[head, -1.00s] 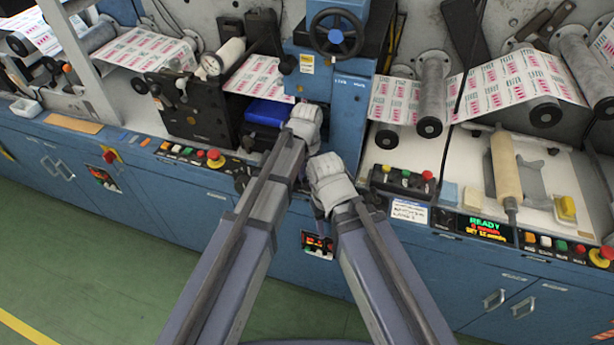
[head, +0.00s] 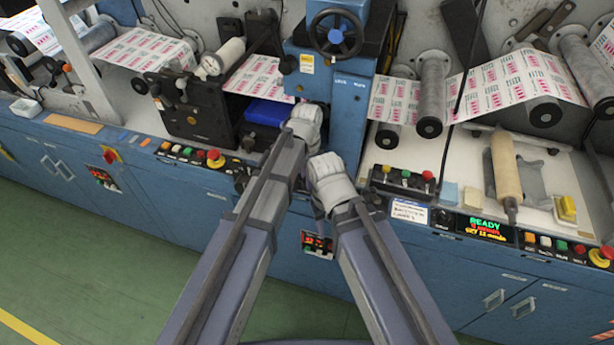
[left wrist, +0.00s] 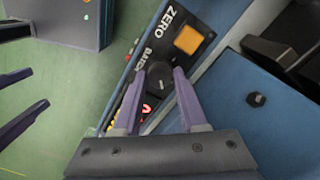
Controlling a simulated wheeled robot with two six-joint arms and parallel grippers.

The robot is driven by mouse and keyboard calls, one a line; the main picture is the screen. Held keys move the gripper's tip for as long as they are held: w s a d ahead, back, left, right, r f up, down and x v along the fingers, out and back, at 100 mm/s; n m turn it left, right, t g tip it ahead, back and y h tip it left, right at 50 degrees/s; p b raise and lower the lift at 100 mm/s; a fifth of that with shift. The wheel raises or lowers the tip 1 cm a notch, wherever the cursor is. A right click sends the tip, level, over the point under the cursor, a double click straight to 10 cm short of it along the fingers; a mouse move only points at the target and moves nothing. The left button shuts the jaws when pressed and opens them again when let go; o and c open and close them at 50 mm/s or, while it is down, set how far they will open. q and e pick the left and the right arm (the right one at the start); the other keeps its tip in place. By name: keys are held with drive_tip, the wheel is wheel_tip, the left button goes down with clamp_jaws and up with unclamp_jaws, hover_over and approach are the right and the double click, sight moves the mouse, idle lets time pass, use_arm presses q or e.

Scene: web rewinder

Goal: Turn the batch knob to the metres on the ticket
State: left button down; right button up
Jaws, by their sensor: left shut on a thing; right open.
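In the left wrist view, my left gripper (left wrist: 162,76) is shut on the black batch knob (left wrist: 160,87), one finger on each side. Beside it the panel (left wrist: 178,46) carries the word ZERO and an orange button; a lit red figure shows below the knob. My right gripper (left wrist: 42,88) is open and empty at the left of that view. In the head view the fingers of both grippers are hidden behind my wrists. A white card with blue writing (head: 408,211), perhaps the ticket, is too small to read. The lit display (head: 483,229) shows READY and a yellow SET line, seemingly 12 metres.
A handwheel (head: 336,34) tops the blue column (head: 348,115). A roller (head: 505,165) and a yellow block (head: 566,208) lie at right. Green floor (head: 60,250) is clear at left.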

use_arm(q)
drive_tip(key=shift+c, duration=2.3)
unclamp_jaws()
drive_tip(key=shift+r, duration=0.1)
wheel_tip(320, 180, up, 8)
drive_tip(key=p, duration=0.8)
drive_tip(key=shift+f, duration=0.2)
